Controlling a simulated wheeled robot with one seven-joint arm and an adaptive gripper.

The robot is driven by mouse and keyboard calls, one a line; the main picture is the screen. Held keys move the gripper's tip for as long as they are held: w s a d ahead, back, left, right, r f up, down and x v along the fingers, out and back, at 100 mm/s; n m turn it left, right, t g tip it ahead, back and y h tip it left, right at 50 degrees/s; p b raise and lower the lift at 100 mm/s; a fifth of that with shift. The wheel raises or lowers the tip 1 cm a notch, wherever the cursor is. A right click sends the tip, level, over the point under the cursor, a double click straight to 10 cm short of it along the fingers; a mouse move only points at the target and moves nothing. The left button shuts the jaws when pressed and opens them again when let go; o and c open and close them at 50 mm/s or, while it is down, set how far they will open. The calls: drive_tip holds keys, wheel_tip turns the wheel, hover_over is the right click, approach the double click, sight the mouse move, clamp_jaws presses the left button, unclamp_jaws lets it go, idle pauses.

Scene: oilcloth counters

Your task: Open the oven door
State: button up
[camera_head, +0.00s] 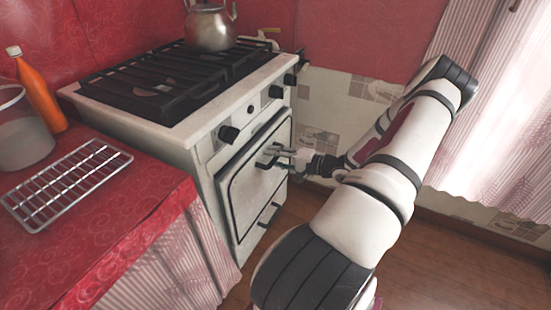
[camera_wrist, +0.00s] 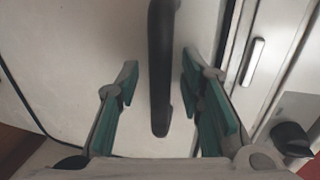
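The white stove's oven door (camera_head: 244,190) is on the front of the stove and looks shut. In the wrist view the pale door (camera_wrist: 90,60) fills much of the frame. A dark bar handle (camera_wrist: 162,70) runs down the middle there, between the two green-padded fingers of my gripper (camera_wrist: 157,100). The fingers are apart on both sides of the handle, with a visible gap each side. In the head view my gripper (camera_head: 275,157) is at the upper part of the door, by the handle, which it partly hides.
Dark knobs (camera_head: 229,134) line the panel above the door. A second handle (camera_head: 269,214) is lower on the stove. A kettle (camera_head: 210,27) stands on the burners. A red-covered counter (camera_head: 120,215) with a wire rack (camera_head: 65,183) adjoins at left. Wooden floor (camera_head: 440,260) shows at right.

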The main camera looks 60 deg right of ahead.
clamp_jaws()
drive_tip(key=shift+s, duration=0.1)
drive_tip(key=s+f+t+b, duration=0.2)
drive_tip(key=s+f+b, duration=0.4)
drive_tip(key=s, duration=0.3)
drive_tip(key=s+d+f+t+b, duration=0.1)
drive_tip(key=s+f+t+b, duration=0.1)
drive_tip(key=s+f+b, duration=0.3)
drive_tip(key=shift+s+d+f+t+b, duration=0.15)
drive_tip(key=shift+s+f+t+b, duration=0.2)
drive_tip(key=shift+s+f, duration=1.1)
drive_tip(key=shift+s+r, duration=0.5)
drive_tip(key=shift+r, duration=0.05)
unclamp_jaws()
